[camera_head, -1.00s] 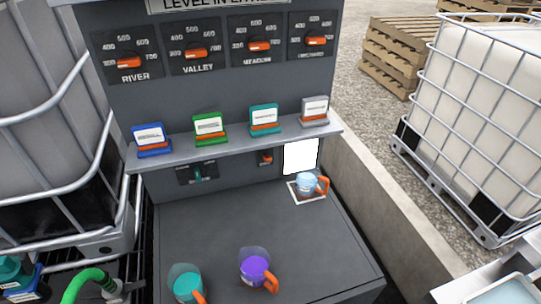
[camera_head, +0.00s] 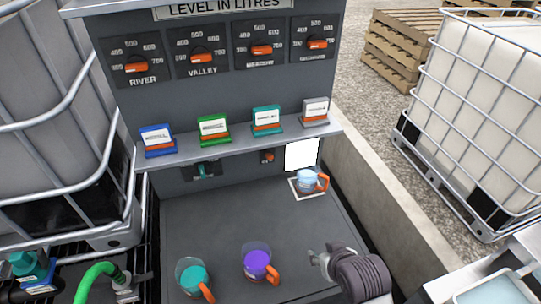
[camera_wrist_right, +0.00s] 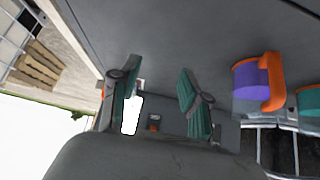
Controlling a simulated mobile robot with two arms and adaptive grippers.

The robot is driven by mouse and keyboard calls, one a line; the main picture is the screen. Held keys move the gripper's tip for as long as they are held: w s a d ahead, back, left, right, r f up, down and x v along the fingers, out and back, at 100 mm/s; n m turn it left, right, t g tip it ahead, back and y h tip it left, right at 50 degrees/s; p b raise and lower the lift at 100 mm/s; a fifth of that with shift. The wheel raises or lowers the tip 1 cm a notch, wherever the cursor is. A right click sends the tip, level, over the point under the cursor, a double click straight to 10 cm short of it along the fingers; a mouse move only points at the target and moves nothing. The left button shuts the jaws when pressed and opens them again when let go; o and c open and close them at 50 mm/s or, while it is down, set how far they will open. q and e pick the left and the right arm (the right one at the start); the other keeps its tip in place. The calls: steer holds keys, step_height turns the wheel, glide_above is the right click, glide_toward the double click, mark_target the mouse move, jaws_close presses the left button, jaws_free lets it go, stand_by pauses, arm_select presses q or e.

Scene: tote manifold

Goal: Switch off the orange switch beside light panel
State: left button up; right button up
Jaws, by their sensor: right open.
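The orange switch (camera_head: 267,157) is small and sits on the grey back wall under the shelf, just left of the lit white light panel (camera_head: 301,155). Its setting is too small to read. In the right wrist view, the switch (camera_wrist_right: 154,123) and the bright panel (camera_wrist_right: 131,115) show in the gap between my fingers, farther off. My right gripper (camera_head: 318,258) is over the front right of the dark bench, apart from the switch and nearer the front. Its green-padded fingers (camera_wrist_right: 158,78) are open with nothing between them. My left gripper is not in view.
A jug with pale blue liquid (camera_head: 307,181) stands below the panel. A purple jug (camera_head: 257,262) and a teal jug (camera_head: 193,276) stand at the bench front. The shelf (camera_head: 235,139) holds several cards above the switch. The middle of the bench is clear.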

mark_target(271, 158)
steer(key=w+a+r+t+y, duration=0.1)
steer(key=w+a+r+t, duration=0.3)
steer(key=w, duration=0.5)
steer(key=w+a+r+t+y, duration=0.1)
steer(key=w+a+r+t, duration=0.1)
steer(key=w+a+r, duration=0.5)
steer(key=w+f, duration=0.1)
steer(key=w, duration=0.3)
steer(key=w+f+p, duration=0.1)
steer(key=w+f, duration=0.1)
steer(key=w, duration=0.2)
steer(key=w+d+f, duration=0.1)
steer(key=w+f, duration=0.1)
steer(key=w, duration=0.2)
steer(key=shift+w+f, duration=0.2)
steer(key=shift+w, duration=0.2)
steer(key=shift+p+x, duration=0.3)
steer(key=shift+x, duration=0.55)
steer(key=shift+a, duration=0.1)
steer(key=shift+s, duration=0.1)
steer(key=shift+c, duration=0.3)
steer(key=shift+f, duration=0.1)
jaws_close()
